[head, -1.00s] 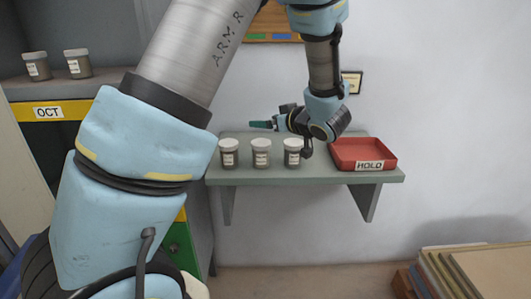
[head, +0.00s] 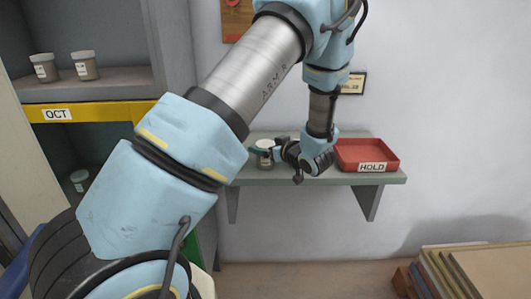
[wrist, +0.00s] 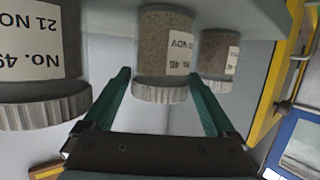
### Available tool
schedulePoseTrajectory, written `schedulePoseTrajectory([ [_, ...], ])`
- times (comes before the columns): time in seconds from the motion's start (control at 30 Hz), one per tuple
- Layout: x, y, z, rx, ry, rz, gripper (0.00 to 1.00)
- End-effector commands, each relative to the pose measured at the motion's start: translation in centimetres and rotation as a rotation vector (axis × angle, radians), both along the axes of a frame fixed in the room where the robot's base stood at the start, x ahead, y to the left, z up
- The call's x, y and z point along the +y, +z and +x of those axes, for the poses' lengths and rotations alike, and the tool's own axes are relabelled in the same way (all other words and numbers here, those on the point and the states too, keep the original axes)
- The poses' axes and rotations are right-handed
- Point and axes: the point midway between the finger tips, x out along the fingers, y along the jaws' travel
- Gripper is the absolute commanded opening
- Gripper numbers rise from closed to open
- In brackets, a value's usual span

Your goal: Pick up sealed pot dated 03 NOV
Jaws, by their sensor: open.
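In the upside-down wrist view, my gripper (wrist: 159,76) is open, its green fingers on either side of a grey-brown pot (wrist: 165,45) with a pale ribbed lid. That pot's label is turned partly away; "NOV" shows, but I cannot read its full date. I cannot tell whether the fingers touch it. A nearer pot (wrist: 38,45) at left reads 21 NOV. A third pot (wrist: 216,53) at right has a label too small to read. In the head view, my gripper (head: 259,151) is at a shelf pot (head: 266,158); the arm hides the other two.
The pots stand on a wall shelf (head: 285,179). A red HOLD tray (head: 395,158) is on its right end. At left, a cabinet marked OCT (head: 57,115) holds two more pots (head: 84,66), with another pot (head: 79,181) below. Boards (head: 480,270) are stacked at lower right.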

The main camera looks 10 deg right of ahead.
Motion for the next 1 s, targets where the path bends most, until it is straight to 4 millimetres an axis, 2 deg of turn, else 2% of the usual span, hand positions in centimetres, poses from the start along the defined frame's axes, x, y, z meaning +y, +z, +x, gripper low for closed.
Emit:
schedulePoseTrajectory([
  [0.1, 0.8, -0.3, 1.6, 0.0, 0.002, 0.001, 0.91],
  [0.2, 1.1, -0.7, 2.4, 0.0, 0.001, 0.0, 0.91],
  [0.47, 1.2, -0.9, 2.7, 0.0, -0.001, 0.0, 0.91],
  [1.0, 1.2, -0.9, 2.7, 0.0, -0.001, 0.0, 0.32],
])
